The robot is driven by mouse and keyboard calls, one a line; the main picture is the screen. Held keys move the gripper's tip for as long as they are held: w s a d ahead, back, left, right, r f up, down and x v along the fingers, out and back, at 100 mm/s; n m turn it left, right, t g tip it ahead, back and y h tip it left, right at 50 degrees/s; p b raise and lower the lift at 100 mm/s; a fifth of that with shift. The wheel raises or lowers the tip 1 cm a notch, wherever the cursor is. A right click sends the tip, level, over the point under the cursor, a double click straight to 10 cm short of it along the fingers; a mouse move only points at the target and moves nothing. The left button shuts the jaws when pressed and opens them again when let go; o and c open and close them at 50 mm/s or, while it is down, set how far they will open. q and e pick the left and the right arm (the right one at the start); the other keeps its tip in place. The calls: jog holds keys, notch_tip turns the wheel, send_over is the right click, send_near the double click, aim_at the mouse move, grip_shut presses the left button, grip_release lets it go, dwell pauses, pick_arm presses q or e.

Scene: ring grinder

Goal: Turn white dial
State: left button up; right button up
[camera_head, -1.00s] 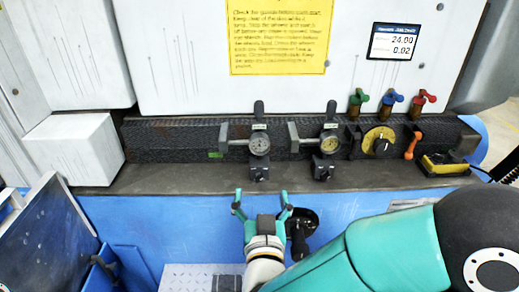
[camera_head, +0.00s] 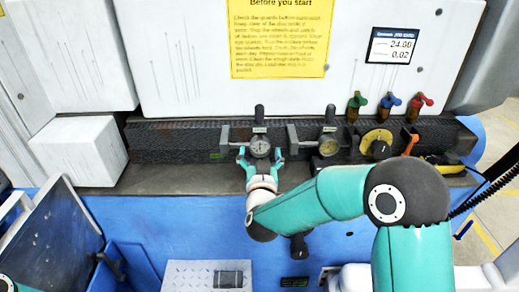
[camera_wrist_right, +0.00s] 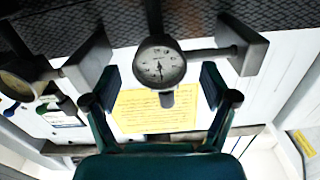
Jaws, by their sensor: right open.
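The dial with a pale, white face and a needle (camera_head: 260,146) sits on the left gauge unit of the dark rail. My right gripper (camera_head: 261,157) is open, with its teal fingers on either side of this dial's lower part. In the right wrist view the dial (camera_wrist_right: 160,66) shows between and beyond the two fingertips of the right gripper (camera_wrist_right: 156,85), with a gap on each side. I cannot tell contact from these frames. My left gripper is out of view.
A second, yellowish dial (camera_head: 328,146) stands close on the right. A white block (camera_head: 80,150) is at the left.

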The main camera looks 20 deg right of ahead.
jog(key=shift+w+d, duration=0.1)
jog(key=shift+w, duration=0.2)
jog(key=c, duration=1.2)
jog(key=shift+o, duration=0.2)
jog(key=shift+f+b, duration=0.15)
jog(key=shift+b, duration=0.35)
jog(key=shift+m+b, duration=0.3)
jog(key=shift+b, duration=0.3)
jog(key=o, duration=1.2)
jog(key=shift+c, duration=0.2)
